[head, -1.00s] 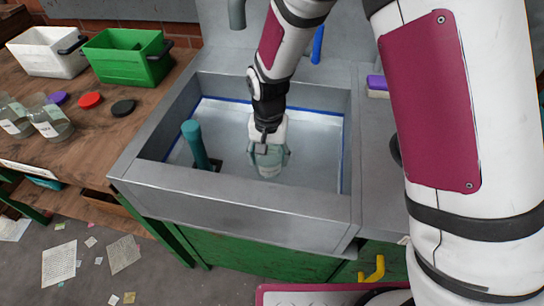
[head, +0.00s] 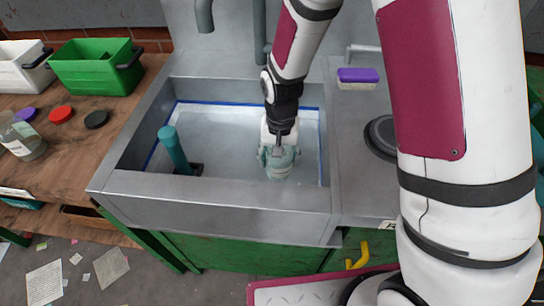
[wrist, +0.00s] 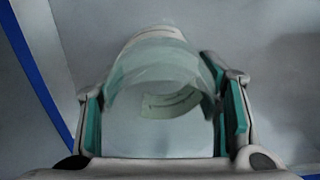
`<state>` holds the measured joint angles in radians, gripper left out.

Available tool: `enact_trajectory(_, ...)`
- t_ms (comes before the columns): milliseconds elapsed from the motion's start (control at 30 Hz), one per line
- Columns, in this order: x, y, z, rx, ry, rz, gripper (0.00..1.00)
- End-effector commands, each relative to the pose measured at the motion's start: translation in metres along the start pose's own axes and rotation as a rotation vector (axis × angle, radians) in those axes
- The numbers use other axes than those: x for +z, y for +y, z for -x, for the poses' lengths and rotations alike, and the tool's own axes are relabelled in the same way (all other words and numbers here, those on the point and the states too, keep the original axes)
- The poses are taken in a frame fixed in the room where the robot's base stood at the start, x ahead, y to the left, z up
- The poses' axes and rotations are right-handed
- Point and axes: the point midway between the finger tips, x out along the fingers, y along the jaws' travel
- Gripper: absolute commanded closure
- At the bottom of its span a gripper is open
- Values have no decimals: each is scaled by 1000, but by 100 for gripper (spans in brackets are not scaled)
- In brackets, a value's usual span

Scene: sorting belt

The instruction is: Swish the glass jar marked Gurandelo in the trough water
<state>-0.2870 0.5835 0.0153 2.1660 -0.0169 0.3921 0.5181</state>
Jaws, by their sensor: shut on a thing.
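The trough (head: 210,198) is a grey metal basin with pale water (head: 225,125) and a blue line around its inside. My gripper (head: 278,154) reaches down into its right half. It is shut on a clear, greenish glass jar (head: 278,173), which sits low in the trough, below the rim. How deep the jar is in the water is hard to tell. In the wrist view the jar (wrist: 165,62) lies between the teal pads of my gripper (wrist: 163,115), with a pale label band seen through the glass. No name is readable on it.
A teal upright pipe (head: 173,150) stands in the trough's left part. A purple-topped brush (head: 358,77) and a dark round disc (head: 382,138) are on the right ledge. The left bench holds another jar (head: 22,138), coloured lids (head: 61,114), a green bin (head: 97,68) and a white bin (head: 22,66).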

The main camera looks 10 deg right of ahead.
Motion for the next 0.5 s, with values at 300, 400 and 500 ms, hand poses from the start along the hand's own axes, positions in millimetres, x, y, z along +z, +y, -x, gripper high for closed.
enact_trajectory(300,0,-5,0,0,0,2,77)
enact_trajectory(400,0,-16,-1,-1,1,3,77)
enact_trajectory(500,0,-27,-1,0,0,4,77)
